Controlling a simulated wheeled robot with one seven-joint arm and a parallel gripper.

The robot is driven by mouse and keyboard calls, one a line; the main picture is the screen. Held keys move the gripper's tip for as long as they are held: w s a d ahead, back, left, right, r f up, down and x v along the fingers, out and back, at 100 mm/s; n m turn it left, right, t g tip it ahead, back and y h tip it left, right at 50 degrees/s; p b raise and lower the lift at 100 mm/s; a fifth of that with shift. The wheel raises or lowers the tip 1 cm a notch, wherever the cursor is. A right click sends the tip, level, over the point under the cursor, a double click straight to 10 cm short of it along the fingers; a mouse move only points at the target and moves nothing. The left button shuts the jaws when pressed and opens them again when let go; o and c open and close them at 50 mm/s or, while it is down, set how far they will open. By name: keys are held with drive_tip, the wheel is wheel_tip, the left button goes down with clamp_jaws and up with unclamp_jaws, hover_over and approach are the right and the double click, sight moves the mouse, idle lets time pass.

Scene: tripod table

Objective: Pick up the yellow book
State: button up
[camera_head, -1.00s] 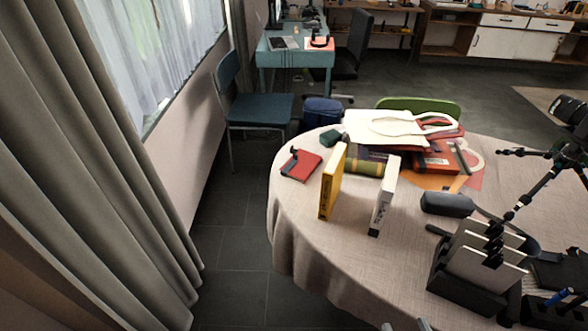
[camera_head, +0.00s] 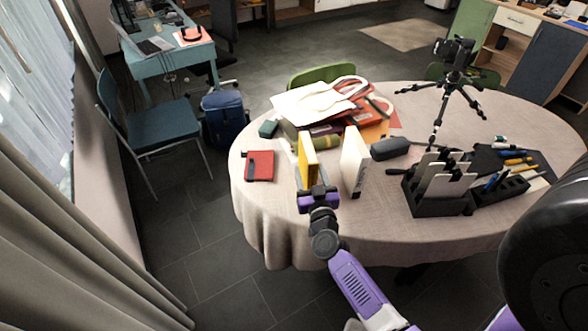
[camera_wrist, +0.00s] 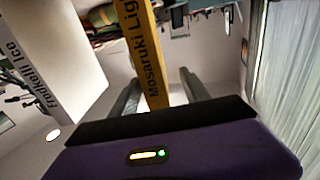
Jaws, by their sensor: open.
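The yellow book (camera_head: 307,156) stands upright on the round table (camera_head: 262,222), near its left front edge. My gripper (camera_head: 317,190) is at the near side of the book and hides its lower part in the head view. In the wrist view the book's yellow spine (camera_wrist: 148,50), with dark lettering, lies between the two open fingers of my gripper (camera_wrist: 160,88). A finger shows on each side of the spine, with a gap on both sides. How deep the book sits between the fingers I cannot tell.
A white book (camera_head: 355,162) stands upright just right of the yellow one; it also shows in the wrist view (camera_wrist: 55,65). A red book (camera_head: 260,166) lies left. Bags and books (camera_head: 325,105) are piled behind. A black organizer (camera_head: 438,195) and tripod (camera_head: 452,80) stand right.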

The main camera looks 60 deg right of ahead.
drive_tip(key=shift+x, duration=1)
drive_tip(key=x, duration=0.1)
drive_tip(key=b+x, duration=0.1)
drive_tip(key=x, duration=0.2)
drive_tip(key=shift+s+d+f+b, duration=0.2)
drive_tip(key=shift+d+f+b, duration=0.05)
drive_tip(key=shift+b, duration=0.1)
drive_tip(key=shift+w+d, duration=0.3)
drive_tip(key=shift+d, duration=0.2)
drive_tip(key=shift+c, duration=0.4)
clamp_jaws()
drive_tip(key=shift+r, duration=0.15)
